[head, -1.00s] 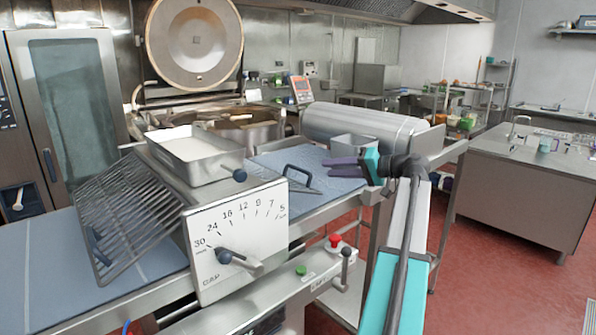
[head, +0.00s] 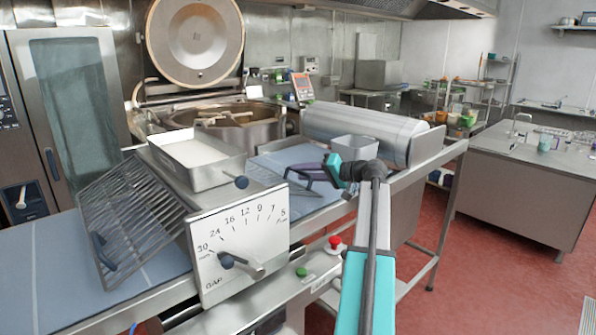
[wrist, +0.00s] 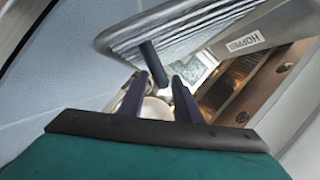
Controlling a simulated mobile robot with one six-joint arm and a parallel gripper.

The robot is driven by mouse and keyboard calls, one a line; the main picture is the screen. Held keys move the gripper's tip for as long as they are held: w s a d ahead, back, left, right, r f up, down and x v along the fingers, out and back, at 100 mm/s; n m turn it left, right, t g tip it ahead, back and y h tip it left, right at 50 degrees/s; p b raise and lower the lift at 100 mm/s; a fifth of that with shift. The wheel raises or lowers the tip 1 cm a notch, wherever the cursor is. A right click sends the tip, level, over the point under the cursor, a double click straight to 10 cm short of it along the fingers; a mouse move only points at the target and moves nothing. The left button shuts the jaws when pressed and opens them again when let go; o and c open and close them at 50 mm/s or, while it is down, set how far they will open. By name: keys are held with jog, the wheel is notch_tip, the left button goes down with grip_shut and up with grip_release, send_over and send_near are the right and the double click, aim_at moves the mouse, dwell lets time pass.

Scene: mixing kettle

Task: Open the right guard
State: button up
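The right guard is a slanted wire rack on the right side of the sheeter, partly hidden behind my gripper in the head view. Its bars (wrist: 195,32) fill the top of the wrist view. Its dark blue handle (wrist: 153,63) hangs toward my fingers. My gripper (head: 292,173) has purple fingers and is at the handle in the head view. In the wrist view my gripper (wrist: 158,80) is open, with the handle's lower end between the fingertips. I cannot tell whether a finger touches it.
The left guard (head: 130,215) slants down over the blue belt (head: 45,265). A metal tray (head: 200,160) of white content sits on top, above the gap dial plate (head: 240,245). A small metal bin (head: 354,149) and roller (head: 365,130) stand behind my gripper. Red floor is open at right.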

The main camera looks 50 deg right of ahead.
jog(key=shift+x, duration=0.95)
